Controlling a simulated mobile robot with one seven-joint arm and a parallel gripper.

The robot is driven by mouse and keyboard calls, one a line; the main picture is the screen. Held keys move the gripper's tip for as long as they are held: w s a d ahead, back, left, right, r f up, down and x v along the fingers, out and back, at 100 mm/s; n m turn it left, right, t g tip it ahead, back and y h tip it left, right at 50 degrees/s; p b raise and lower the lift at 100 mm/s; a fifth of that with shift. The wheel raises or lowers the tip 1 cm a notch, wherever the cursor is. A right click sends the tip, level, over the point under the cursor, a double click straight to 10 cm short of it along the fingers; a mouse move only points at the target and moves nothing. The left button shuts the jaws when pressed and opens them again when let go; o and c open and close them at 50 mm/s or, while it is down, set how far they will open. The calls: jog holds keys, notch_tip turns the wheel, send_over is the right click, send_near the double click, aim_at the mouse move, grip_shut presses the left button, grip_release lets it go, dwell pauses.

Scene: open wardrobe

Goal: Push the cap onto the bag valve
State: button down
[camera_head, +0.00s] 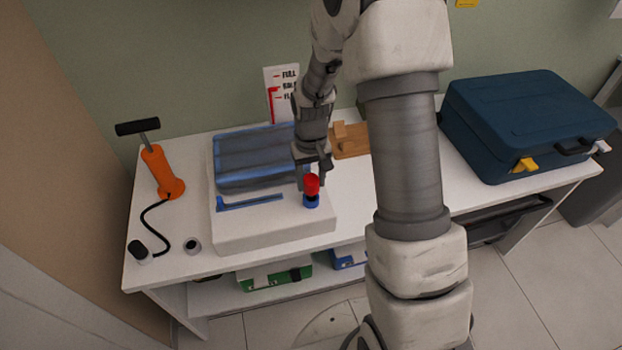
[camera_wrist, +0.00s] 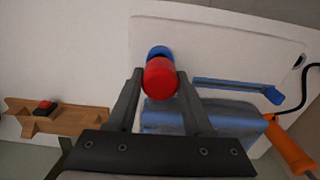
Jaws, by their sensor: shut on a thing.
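The red cap (camera_head: 312,184) is between the fingers of my gripper (camera_head: 313,172), which is shut on it. In the wrist view the cap (camera_wrist: 160,77) sits between the two fingertips (camera_wrist: 159,82). The blue bag valve (camera_head: 311,201) stands at the front right of the white bag (camera_head: 275,238). The valve (camera_wrist: 158,51) shows just beyond the cap in the wrist view. The cap appears right over the valve; I cannot tell whether they touch or how far it is seated.
An orange hand pump (camera_head: 160,171) with a black hose stands at the left. A blue bar (camera_head: 250,202) lies on the bag near the valve. A wooden block (camera_head: 350,141) is behind, and a dark blue suitcase (camera_head: 525,120) fills the table's right side.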

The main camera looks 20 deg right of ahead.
aim_at(311, 179)
jog(key=shift+f+b, duration=1.15)
jog(key=shift+f, duration=0.35)
jog(key=shift+c, duration=1.1)
grip_release()
jog(key=shift+r, duration=0.1)
notch_tip(311, 179, up, 17)
jog(key=p, duration=0.2)
jog(key=shift+r, duration=0.1)
jog(key=s+r+t+p, duration=0.1)
jog(key=s+r+t, duration=0.1)
jog(key=s+r, duration=0.5)
jog(key=s+r+t+p, duration=0.1)
jog(key=s+r+t, duration=0.2)
jog(key=s+r, duration=0.5)
jog(key=s, duration=0.5)
jog(key=shift+s+t, duration=0.25)
jog(key=shift+t, duration=0.05)
